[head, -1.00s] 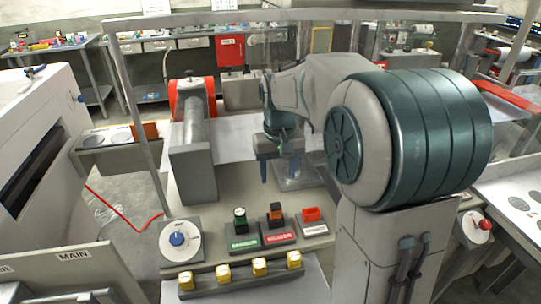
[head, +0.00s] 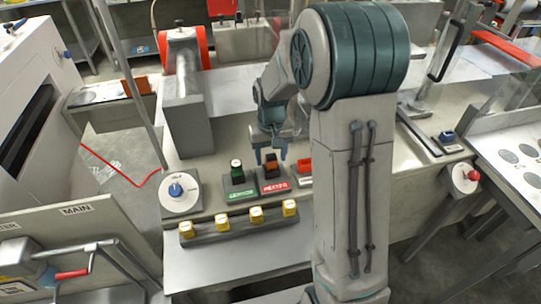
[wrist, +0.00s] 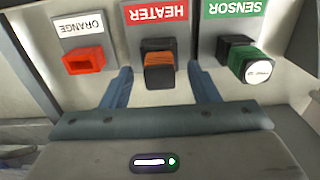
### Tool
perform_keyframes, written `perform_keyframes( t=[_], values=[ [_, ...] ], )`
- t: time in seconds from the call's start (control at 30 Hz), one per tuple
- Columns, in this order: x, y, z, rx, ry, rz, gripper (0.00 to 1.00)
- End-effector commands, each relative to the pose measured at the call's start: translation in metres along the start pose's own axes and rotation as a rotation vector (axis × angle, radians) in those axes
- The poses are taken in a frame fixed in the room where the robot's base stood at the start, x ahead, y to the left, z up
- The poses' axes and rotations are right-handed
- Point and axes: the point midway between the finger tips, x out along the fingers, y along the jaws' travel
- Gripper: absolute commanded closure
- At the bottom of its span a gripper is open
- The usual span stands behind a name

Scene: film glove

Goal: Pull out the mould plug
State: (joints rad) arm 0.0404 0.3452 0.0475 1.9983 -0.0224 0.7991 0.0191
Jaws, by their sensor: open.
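No label in view reads mould. In the wrist view, a plug with an orange-brown top (wrist: 160,62) sits in a black holder on the red HEATER label plate. A red, hollow-looking piece (wrist: 84,60) is at the plate that reads ORANGE. The heater plug also shows in the head view (head: 271,163). My gripper (wrist: 161,70) is open and empty. Its fingers lie either side of the heater plug in the picture, apart from it.
A row of yellow blocks (head: 256,214) stands on a grey bar in front of the plugs. A white dial with a blue knob (head: 176,191) is at left. A grey post (head: 188,90) stands behind it.

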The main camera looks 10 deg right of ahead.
Motion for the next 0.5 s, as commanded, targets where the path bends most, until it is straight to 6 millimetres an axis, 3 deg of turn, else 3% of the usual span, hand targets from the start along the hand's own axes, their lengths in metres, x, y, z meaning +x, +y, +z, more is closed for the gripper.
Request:
perform_keyframes(
  t=[0.4, 0.5],
  values=[
    [0.0092, 0.0003, 0.0001, 0.001, 0.001, 0.0, 0.45],
    [0.0091, 0.0003, 0.0, 0.001, 0.001, 0.0, 0.71]
  ],
)
